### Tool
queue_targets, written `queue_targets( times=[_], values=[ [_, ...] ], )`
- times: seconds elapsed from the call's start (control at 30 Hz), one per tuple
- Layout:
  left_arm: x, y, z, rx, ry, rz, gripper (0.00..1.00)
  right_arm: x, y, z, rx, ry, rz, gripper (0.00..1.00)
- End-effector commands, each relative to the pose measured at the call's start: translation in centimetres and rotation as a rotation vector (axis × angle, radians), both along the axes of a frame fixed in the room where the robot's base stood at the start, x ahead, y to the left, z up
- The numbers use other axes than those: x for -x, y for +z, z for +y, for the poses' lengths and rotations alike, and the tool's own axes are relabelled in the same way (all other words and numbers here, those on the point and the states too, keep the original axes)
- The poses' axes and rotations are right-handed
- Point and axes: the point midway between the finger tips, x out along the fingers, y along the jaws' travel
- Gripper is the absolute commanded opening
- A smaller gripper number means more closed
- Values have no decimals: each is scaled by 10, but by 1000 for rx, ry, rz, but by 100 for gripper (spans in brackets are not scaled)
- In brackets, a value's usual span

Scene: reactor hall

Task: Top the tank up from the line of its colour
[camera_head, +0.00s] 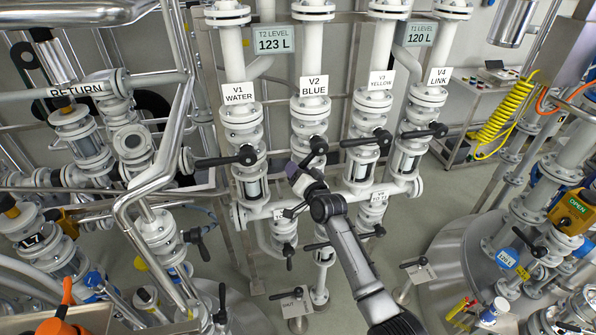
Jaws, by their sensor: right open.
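Four white valve lines stand in a row, labelled V1 WATER (239,94), V2 BLUE (314,86), V3 YELLOW (380,82) and V4 LINK (438,78). The black levers of V1 (225,160), V3 (367,139) and V4 (424,132) lie across their pipes. The V2 lever (318,146) is partly hidden by my right gripper (299,174), which is open close below it; contact cannot be told. Displays read T2 LEVEL 123 L (273,40) and T1 LEVEL 120 L (420,34). A steel tank (450,245) at right has a blue 120 L tag (507,258) nearby. My left gripper is not in view.
A horizontal manifold (340,195) joins the lines, with more black-levered valves below it. A bent steel pipe (135,195) and the RETURN line (77,91) crowd the left. A yellow box with a green OPEN sign (577,207) is at right. A bench (480,110) stands behind.

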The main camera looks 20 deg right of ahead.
Motion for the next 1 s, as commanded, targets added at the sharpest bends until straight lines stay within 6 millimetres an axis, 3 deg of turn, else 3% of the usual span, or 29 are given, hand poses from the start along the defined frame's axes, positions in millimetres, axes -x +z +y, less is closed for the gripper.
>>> queue_targets(
  times=[0.43, 0.9, 1.0],
  values=[
    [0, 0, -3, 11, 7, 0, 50, -3, 0, 0, 1, -1, -1, 49],
    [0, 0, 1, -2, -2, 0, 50, -3, 0, 0, 1, -1, 0, 4],
    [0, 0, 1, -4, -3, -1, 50, -3, 0, 0, 0, -1, 1, 0]
  ],
)
